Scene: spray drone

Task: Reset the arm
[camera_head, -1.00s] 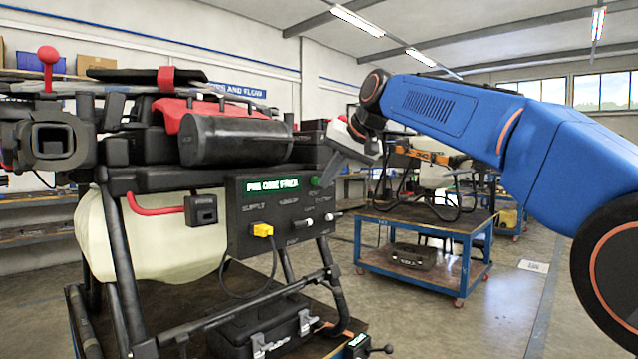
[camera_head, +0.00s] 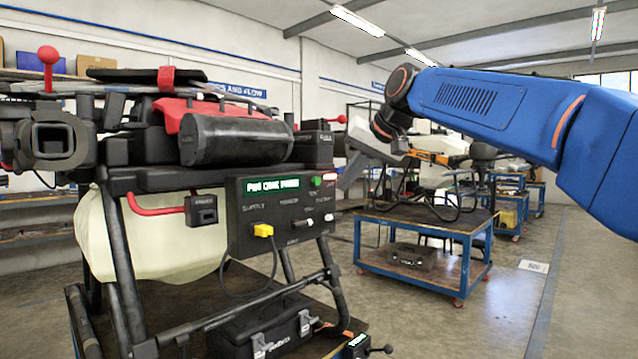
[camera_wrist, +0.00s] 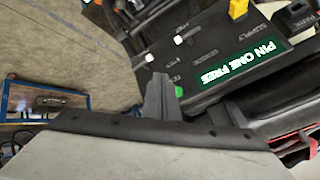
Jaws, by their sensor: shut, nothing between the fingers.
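My blue arm (camera_head: 480,105) reaches in from the right. My gripper (camera_head: 345,184) is just right of the black control panel (camera_head: 262,218) on the spray drone, apart from it as far as I can tell. The panel has a green label (camera_head: 272,185), a green button (camera_head: 316,181), white switches and a yellow plug (camera_head: 262,230). In the wrist view, my gripper (camera_wrist: 160,82) shows narrow grey fingers together with nothing held. The green button (camera_wrist: 179,91) shows beside the fingers there, and the panel's green label (camera_wrist: 240,62) lies to their right.
The drone's black frame, dark cylinder (camera_head: 235,140) and pale tank (camera_head: 150,240) fill the left. A blue cart (camera_head: 425,227) with a dark case (camera_head: 412,256) stands behind my gripper. A black toolbox (camera_head: 262,335) sits low under the drone. Floor at right is open.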

